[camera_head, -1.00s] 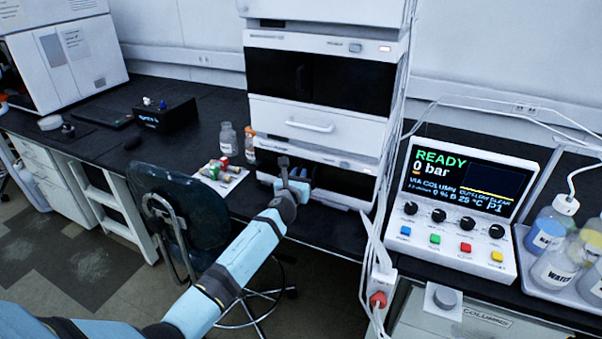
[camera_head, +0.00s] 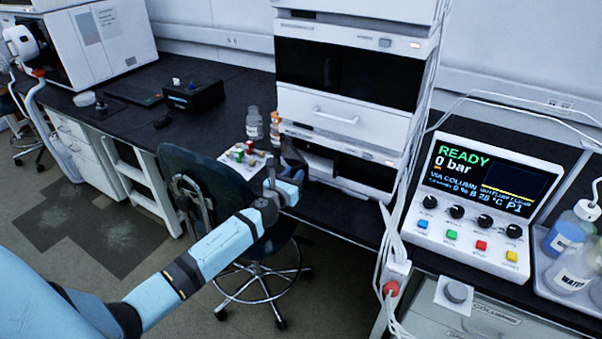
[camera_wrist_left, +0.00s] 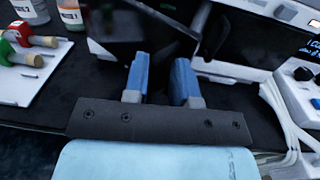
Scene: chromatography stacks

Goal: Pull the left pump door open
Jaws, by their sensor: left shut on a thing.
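The left pump door is a dark glossy panel (camera_head: 292,156) at the left end of the lowest module (camera_head: 345,168) of the stack. It stands swung out from the module's front, and part of the white interior shows. In the left wrist view the dark panel (camera_wrist_left: 125,32) lies just beyond the fingertips. My left gripper (camera_head: 287,172) is at the door's outer part, shut on it. Its two blue fingers also show in the left wrist view (camera_wrist_left: 160,66). The exact grip point is dark and hard to see. My right gripper is out of view.
The control box (camera_head: 474,205) and white cables (camera_head: 395,230) are to the right.

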